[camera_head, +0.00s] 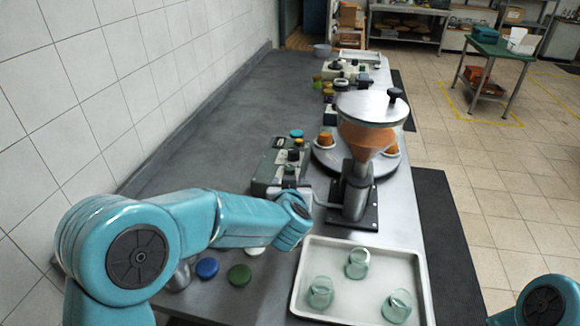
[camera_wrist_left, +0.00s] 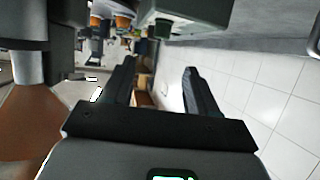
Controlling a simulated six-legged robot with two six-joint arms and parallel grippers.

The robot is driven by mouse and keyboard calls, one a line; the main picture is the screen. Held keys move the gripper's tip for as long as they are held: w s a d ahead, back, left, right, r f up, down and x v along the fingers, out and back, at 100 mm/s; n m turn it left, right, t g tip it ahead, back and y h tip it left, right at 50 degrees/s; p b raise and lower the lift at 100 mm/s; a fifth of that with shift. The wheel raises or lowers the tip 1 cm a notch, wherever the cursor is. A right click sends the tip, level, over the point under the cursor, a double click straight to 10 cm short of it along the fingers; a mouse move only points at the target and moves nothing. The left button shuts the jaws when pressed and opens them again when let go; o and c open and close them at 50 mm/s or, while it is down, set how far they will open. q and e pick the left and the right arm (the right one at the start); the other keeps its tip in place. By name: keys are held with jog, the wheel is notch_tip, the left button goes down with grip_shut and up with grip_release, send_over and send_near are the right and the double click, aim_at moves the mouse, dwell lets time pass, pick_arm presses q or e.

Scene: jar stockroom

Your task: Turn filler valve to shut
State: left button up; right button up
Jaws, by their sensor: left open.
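The filler (camera_head: 369,134) stands mid-bench, a hopper of orange filling with a clear lid and black knob, on a grey post and dark base plate. Its orange cone (camera_wrist_left: 28,122) and grey neck show at the left of the left wrist view, which is upside down. I cannot make out the valve handle or its position. My left gripper (camera_wrist_left: 160,68) is open and empty, its two dark fingers apart. In the head view my left wrist hides most of it, close to the left of the filler's post. My right gripper is out of view.
A grey-green control box (camera_head: 276,167) with knobs stands just left of the filler. A tray (camera_head: 329,251) with three glass jars lies in front. Blue (camera_head: 207,268) and green (camera_head: 239,275) lids lie near my left arm.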

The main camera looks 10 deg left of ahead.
aim_at(289, 171)
pick_arm(q)
jog(key=p+x, duration=0.1)
jog(key=x, duration=0.5)
jog(key=p+x, duration=0.1)
jog(key=x, duration=0.6)
jog(key=shift+w+a+f, duration=0.2)
jog(key=shift+a+f, duration=0.05)
jog(key=shift+f, duration=0.1)
jog(key=shift+w+f, duration=0.25)
jog(key=shift+w, duration=0.4)
jog(key=shift+a, duration=0.1)
jog(key=c, duration=0.9)
jog(key=shift+p, duration=0.35)
jog(key=shift+c, duration=0.2)
